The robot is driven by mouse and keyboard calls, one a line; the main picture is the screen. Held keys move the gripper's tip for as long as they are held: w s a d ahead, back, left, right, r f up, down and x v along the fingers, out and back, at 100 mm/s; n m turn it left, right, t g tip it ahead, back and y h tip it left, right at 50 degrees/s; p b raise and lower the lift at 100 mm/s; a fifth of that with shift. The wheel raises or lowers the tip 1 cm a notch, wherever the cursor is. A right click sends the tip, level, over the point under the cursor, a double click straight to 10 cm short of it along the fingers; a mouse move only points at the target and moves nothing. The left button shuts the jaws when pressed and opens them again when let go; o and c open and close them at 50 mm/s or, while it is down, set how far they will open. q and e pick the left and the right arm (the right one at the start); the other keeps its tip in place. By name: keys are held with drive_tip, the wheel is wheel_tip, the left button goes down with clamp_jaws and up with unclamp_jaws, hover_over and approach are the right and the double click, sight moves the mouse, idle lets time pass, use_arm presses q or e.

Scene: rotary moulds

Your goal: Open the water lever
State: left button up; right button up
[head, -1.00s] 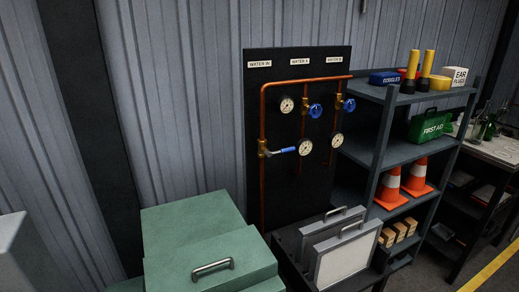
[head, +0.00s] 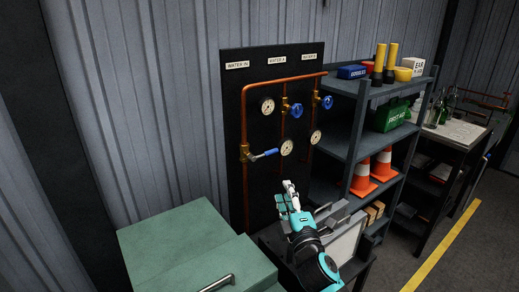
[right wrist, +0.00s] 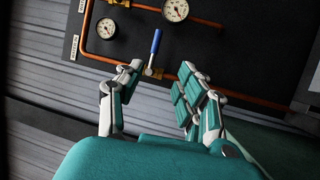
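The water lever (head: 264,154) has a blue handle on a brass valve, on the left copper pipe under the WATER IN label (head: 237,65). The handle points right, crosswise to the vertical pipe, tilted slightly up. In the right wrist view the blue handle (right wrist: 155,41) shows beyond and between the fingers. My right gripper (head: 288,190) is below and right of the lever in the head view, apart from it. In the right wrist view my right gripper (right wrist: 160,79) is open, with nothing between its fingers. My left gripper is not in view.
The black board (head: 232,130) also carries blue round valves (head: 296,110) and several gauges (head: 267,106). A green cabinet (head: 170,235) stands at lower left. A grey shelf (head: 340,150) with cones and boxes stands right.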

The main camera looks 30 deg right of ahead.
drive_tip(key=p, duration=0.2)
approach(272, 152)
drive_tip(key=p+x, duration=0.1)
drive_tip(key=x, duration=0.8)
drive_tip(key=shift+w+d+f, duration=0.1)
drive_tip(key=shift+w+f, duration=0.05)
drive_tip(key=shift+w, duration=0.05)
drive_tip(key=shift+w+d, duration=0.2)
drive_tip(key=shift+w, duration=0.45)
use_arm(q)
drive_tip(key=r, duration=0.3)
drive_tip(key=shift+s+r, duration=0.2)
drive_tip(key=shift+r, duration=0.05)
use_arm(e)
drive_tip(key=shift+c, duration=0.4)
clamp_jaws()
